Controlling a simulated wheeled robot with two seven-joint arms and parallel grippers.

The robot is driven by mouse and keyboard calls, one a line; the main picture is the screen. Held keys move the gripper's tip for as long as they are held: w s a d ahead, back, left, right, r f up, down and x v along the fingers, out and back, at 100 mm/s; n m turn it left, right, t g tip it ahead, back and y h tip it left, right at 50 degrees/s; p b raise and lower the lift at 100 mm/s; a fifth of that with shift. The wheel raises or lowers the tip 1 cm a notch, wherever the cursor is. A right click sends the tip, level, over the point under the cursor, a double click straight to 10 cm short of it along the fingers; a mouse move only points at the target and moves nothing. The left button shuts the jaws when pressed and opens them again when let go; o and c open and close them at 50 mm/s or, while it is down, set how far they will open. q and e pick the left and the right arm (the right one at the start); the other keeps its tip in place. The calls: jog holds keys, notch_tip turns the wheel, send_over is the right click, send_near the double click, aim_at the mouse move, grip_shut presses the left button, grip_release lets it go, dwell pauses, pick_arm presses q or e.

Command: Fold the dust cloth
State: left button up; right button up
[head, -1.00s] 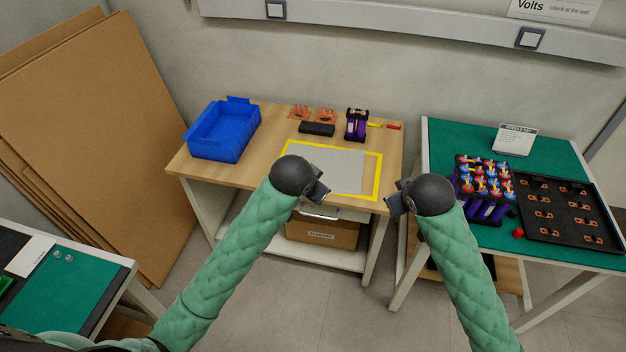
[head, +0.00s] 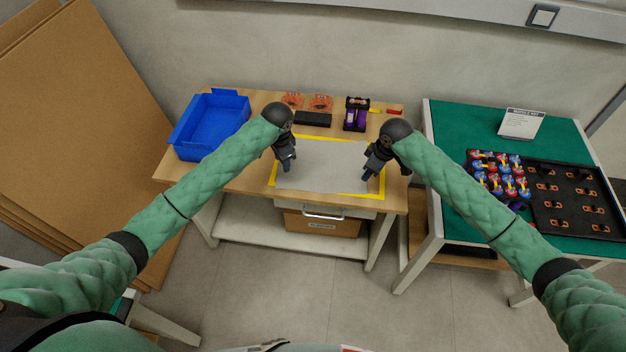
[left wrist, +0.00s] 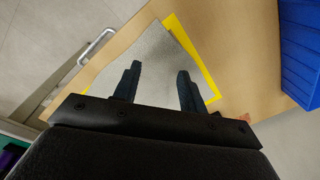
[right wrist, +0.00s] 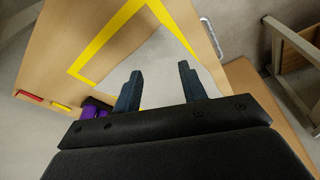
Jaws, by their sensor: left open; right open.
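The grey dust cloth (head: 322,166) lies flat and unfolded on the wooden table (head: 240,178), mostly within a yellow outlined rectangle (head: 357,194). My left gripper (head: 286,167) is open above the cloth's left side. In the left wrist view, the cloth (left wrist: 158,62) shows beyond and between its two fingers (left wrist: 156,85). My right gripper (head: 370,173) is open above the cloth's right side. In the right wrist view, the cloth (right wrist: 160,65) shows beyond its spread fingers (right wrist: 161,84). Neither gripper holds anything, and I cannot tell whether any fingertip touches the cloth.
A blue bin (head: 210,125) stands at the table's left. A black block (head: 313,118), orange-brown parts (head: 320,102) and a purple-black device (head: 356,113) sit behind the cloth. A green-topped table (head: 455,130) with a black tray (head: 575,200) stands at right.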

aim_at(283, 183)
pick_arm(q)
jog(key=shift+m+g, duration=0.5)
jog(key=shift+m, duration=0.3)
jog(key=shift+s+a+f, duration=0.15)
jog(key=shift+f, duration=2.05)
jog(key=shift+s+a+f, duration=0.1)
jog(key=shift+f, duration=2.1)
pick_arm(e)
jog(key=shift+n+y, duration=0.5)
jog(key=shift+n, duration=0.3)
jog(key=shift+s+d+x, duration=0.1)
jog(key=shift+d+x, duration=0.05)
jog(key=shift+x, duration=1.25)
jog(key=shift+s+d+x, duration=0.15)
jog(key=shift+x, duration=1.25)
jog(key=shift+s+d+x, duration=0.1)
jog(key=shift+d+x, duration=0.05)
jog(key=shift+x, duration=1.2)
pick_arm(q)
jog(key=shift+f, duration=0.15)
pick_arm(e)
jog(key=shift+f, duration=0.3)
pick_arm(q)
jog(key=shift+c, duration=0.4)
pick_arm(e)
jog(key=shift+c, duration=0.4)
